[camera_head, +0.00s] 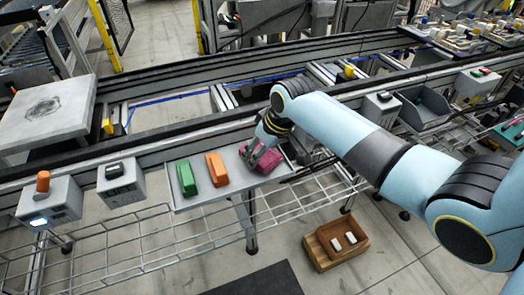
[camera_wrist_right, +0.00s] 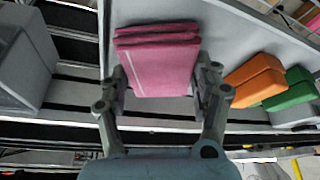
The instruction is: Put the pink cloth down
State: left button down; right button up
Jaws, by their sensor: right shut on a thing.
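The pink cloth (camera_head: 265,161) is a folded stack at the right end of a grey metal shelf (camera_head: 214,196) in the head view. My right gripper (camera_head: 254,158) comes down to it from the right. In the right wrist view the pink cloth (camera_wrist_right: 158,62) sits between the two fingers of my right gripper (camera_wrist_right: 160,88), which are shut on its sides. The cloth is at the shelf surface; I cannot tell whether it rests fully on it. My left gripper is not in view.
An orange cloth (camera_head: 216,169) and a green cloth (camera_head: 186,178) lie on the shelf to the left of the pink one. Grey boxes (camera_head: 120,184) stand left of the shelf. A wooden box (camera_head: 322,254) with white items is on the floor below. A conveyor rail runs behind.

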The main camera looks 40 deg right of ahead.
jog(key=shift+f, duration=0.35)
jog(key=o, duration=0.8)
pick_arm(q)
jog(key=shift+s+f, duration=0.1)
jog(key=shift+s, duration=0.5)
pick_arm(e)
jog(key=shift+o, duration=0.2)
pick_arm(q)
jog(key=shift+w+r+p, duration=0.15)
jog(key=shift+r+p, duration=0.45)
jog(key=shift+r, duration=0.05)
pick_arm(e)
jog(key=v, duration=1.2)
